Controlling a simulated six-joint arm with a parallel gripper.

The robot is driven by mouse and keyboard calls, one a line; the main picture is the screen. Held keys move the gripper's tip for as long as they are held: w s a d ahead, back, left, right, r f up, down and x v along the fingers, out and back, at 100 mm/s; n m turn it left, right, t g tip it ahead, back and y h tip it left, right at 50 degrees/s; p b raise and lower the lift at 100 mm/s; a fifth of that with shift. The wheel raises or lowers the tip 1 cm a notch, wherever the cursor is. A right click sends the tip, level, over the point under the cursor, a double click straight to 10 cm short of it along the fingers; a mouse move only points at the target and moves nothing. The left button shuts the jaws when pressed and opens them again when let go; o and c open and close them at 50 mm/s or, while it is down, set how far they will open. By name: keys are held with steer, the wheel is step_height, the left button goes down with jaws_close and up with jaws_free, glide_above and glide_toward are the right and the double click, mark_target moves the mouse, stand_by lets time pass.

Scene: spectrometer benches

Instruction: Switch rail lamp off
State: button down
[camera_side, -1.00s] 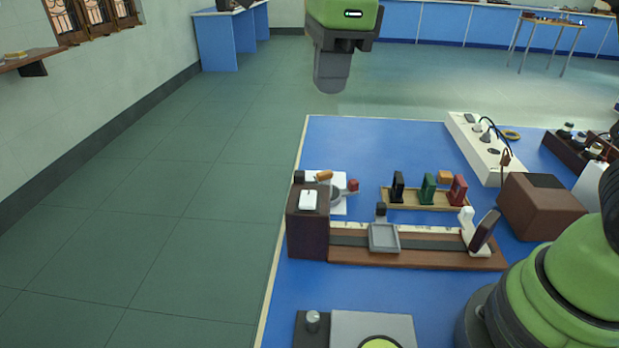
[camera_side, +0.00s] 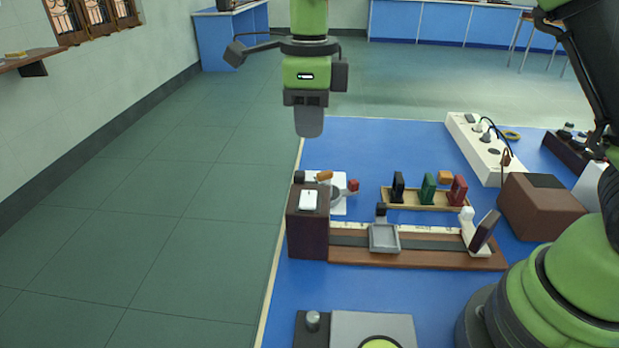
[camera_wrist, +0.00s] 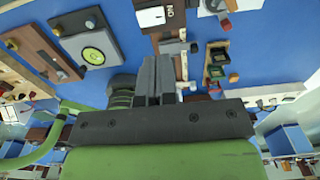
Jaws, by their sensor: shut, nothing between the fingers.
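The rail lamp is a dark brown box (camera_side: 307,232) at the left end of the wooden rail (camera_side: 420,258). A white rocker switch (camera_side: 309,200) sits on its top face. The switch also shows at the top of the wrist view (camera_wrist: 151,17). My gripper (camera_side: 309,134) is shut and empty, pointing down. In the side view it appears above the lamp box, with a clear gap between its tips and the switch. The shut fingers show in the middle of the wrist view (camera_wrist: 153,75). Whether the lamp is lit cannot be told.
A grey tray holder (camera_side: 384,238) and a white holder with a dark plate (camera_side: 478,232) stand on the rail. Behind are a rack of coloured filters (camera_side: 427,195) and a white power strip (camera_side: 480,145). A brown box (camera_side: 540,205) stands at right.

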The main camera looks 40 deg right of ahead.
mark_target(309, 198)
step_height(309, 198, down, 9)
steer(key=shift+f, duration=0.2)
steer(key=shift+s+a+r, duration=0.4)
steer(key=shift+s+a, duration=0.1)
step_height(309, 198, up, 14)
steer(key=s+a, duration=0.1)
steer(key=shift+s+a, duration=0.2)
stand_by(0.4)
stand_by(0.3)
